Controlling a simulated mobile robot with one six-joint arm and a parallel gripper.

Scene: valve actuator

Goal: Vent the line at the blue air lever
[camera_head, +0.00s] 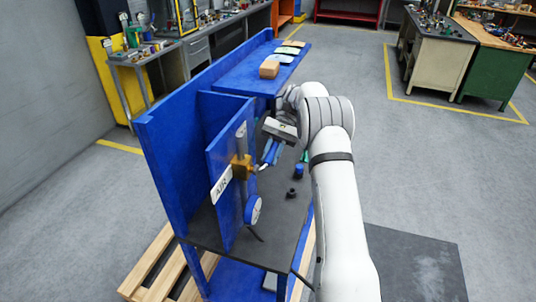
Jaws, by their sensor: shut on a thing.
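A brass valve body (241,168) is mounted on the upright blue panel (222,150) marked AIR, on a grey vertical pipe. The blue air lever (271,153) shows as a small blue handle just right of the valve, tilted, partly hidden by my fingers. My gripper (266,158) reaches in from the upper right and is shut on the blue lever. The exact contact between the fingers and the lever is too small to make out. A round gauge with a blue rim (253,210) sits below the valve, its face turned to the right.
Black round parts (291,194) and a green piece (305,157) stand on the dark bench top (275,225) right of the panel. A brown box (269,69) and flat pieces lie on the blue shelf behind. My arm covers the bench's right side.

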